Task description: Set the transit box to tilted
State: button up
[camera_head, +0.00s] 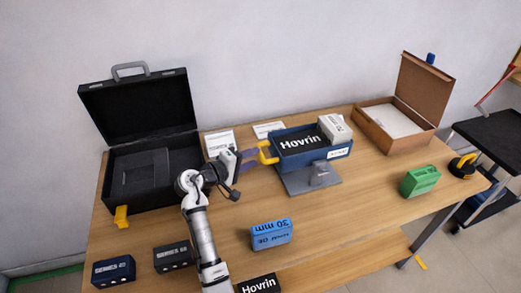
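No label reading transit box can be made out. A blue open box (316,155) sits on a grey metal stand (310,182) at the back middle of the table, and I take it to be the transit box. It holds a black Hovrin pack and a pale carton (335,128). A yellow handle (267,152) sticks out from its left side. My gripper (250,158) is just left of this handle, close to it. Whether it touches the handle, and whether its fingers are open or shut, I cannot tell at this size.
An open black case (115,206) with a yellow latch stands left. Two dark blocks (113,271), a blue block (271,235) and a black Hovrin pack (258,284) lie in front. An open brown box (395,143), a green block (419,181) and a yellow-black item (463,166) are right.

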aim_at(261, 154)
jog(key=shift+p+x, duration=0.55)
jog(key=shift+x, duration=1.7)
jog(key=shift+c, duration=0.2)
grip_shut()
